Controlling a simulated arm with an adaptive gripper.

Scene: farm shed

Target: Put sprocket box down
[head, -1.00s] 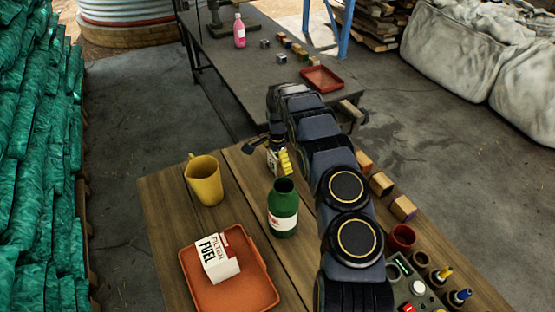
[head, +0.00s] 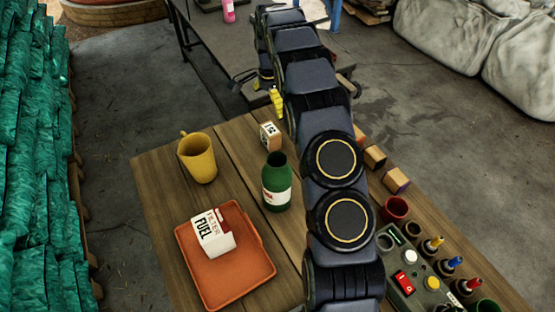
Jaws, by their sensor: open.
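A small box with white and tan faces and dark print (head: 270,135), which I take to be the sprocket box, sits at the far part of the near wooden table (head: 160,190), behind the green bottle (head: 277,185). Its print is too small to read. My gripper (head: 269,93) is above and beyond the box, its yellow fingers apart from it. It is open, and I see nothing held. My arm hides part of the gripper and the table to its right.
A yellow mug (head: 198,160) stands at left, with a fuel filter box (head: 213,232) in an orange tray (head: 250,275) in front. Wooden blocks (head: 396,180), a red cup (head: 394,209) and a control panel (head: 408,283) line the right side. A dark table (head: 215,55) stands behind.

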